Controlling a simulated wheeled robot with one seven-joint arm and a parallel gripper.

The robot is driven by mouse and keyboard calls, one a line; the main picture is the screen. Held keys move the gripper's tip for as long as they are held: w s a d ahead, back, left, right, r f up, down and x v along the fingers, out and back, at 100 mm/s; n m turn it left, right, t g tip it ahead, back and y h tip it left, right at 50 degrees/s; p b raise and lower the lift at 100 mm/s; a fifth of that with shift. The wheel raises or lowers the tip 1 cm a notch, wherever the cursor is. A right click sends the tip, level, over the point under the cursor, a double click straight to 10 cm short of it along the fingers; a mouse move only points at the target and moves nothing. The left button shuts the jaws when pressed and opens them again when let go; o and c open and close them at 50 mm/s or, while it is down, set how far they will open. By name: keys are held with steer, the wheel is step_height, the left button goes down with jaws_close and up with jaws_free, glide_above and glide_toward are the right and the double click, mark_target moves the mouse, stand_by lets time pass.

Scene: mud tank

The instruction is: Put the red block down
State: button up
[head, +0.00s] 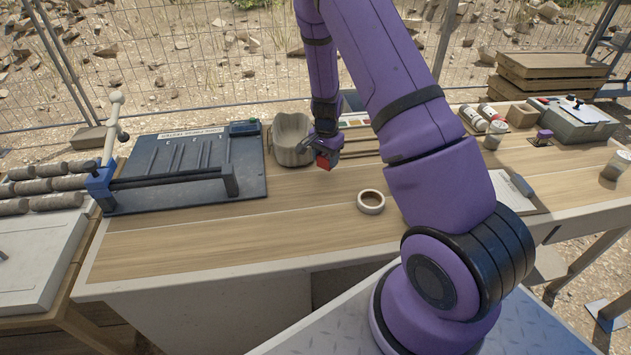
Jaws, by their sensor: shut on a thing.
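The red block (323,161) is small and held in my gripper (322,155). My gripper is shut on it, above the wooden worktop (300,224) near the middle of the table. The block hangs just right of and in front of a beige bowl-like container (290,150). I cannot tell how high above the worktop the block is. The gripper's fingers are small in this view and partly hide the block.
A dark board with a rail (180,165) lies to the left. A tape roll (371,201) lies front right of the block. A clipboard (515,190), bottles (474,118) and a grey box (580,122) are at the right. The front-left worktop is clear.

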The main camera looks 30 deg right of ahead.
glide_above(313, 192)
steer(key=shift+f, duration=0.4)
steer(key=shift+a+f, duration=0.15)
steer(key=shift+f, duration=1.6)
steer(key=o, duration=0.9)
steer(key=shift+f, duration=0.15)
